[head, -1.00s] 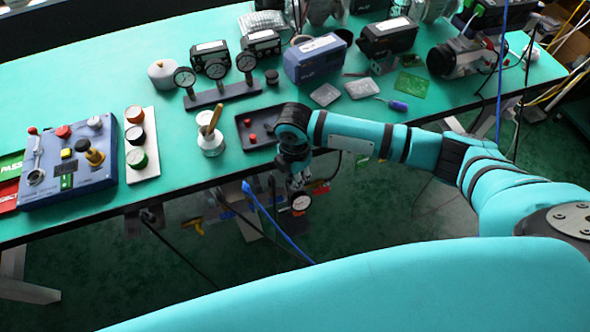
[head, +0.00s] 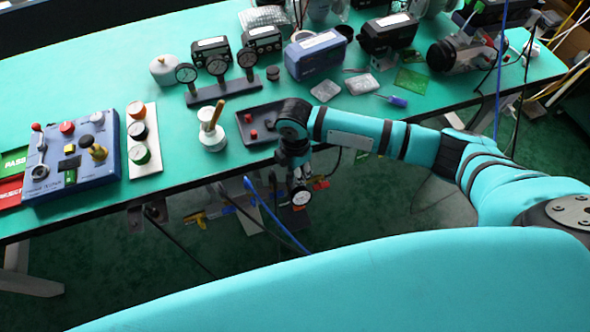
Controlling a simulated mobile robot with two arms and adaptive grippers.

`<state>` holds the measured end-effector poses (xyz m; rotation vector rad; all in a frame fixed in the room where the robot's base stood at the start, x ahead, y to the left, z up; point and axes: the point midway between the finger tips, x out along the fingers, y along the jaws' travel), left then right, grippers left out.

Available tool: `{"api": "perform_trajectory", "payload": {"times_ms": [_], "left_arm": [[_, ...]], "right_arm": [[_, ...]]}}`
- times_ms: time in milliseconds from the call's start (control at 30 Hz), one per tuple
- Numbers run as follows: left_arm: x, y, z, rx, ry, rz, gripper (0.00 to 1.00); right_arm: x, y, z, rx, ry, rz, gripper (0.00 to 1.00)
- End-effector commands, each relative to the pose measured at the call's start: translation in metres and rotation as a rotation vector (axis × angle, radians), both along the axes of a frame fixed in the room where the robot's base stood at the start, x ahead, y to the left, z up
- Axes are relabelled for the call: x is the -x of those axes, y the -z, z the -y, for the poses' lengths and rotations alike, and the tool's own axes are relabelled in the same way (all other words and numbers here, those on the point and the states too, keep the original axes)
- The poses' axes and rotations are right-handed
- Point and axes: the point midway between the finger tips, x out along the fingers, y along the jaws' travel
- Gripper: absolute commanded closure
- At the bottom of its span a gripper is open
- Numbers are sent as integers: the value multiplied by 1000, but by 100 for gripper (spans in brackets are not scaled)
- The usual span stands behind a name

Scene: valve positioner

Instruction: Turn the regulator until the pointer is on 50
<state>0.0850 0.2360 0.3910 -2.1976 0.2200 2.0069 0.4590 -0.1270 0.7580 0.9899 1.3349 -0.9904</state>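A small round white-faced gauge (head: 301,197) shows just below my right gripper (head: 298,176), past the table's front edge. Its pointer and numbers are too small to read. My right arm comes in from the right and its wrist bends down over the front edge. The fingers are dark and small, and I cannot tell whether they are open or shut, or whether they touch the gauge or what it sits on. No regulator body can be made out clearly there. My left gripper is not in view.
On the green table (head: 110,80) stand a blue control box (head: 75,190), a white strip with three knobs (head: 140,155), a white pot with a wooden handle (head: 212,135), a three-gauge stand (head: 220,90) and a black tray (head: 245,140). Cables hang below the front edge.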

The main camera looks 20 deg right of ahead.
Motion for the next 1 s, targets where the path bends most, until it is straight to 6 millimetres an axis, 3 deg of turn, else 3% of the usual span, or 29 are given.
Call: {"api": "perform_trajectory", "payload": {"times_ms": [533, 700, 1000], "left_arm": [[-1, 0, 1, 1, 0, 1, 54], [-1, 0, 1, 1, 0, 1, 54], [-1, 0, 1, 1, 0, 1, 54]], "right_arm": [[-1, -101, 0, -1, -1, 4, 67], [0, -114, 0, -2, 0, 2, 67], [0, -116, 0, 0, 1, 1, 67]]}}
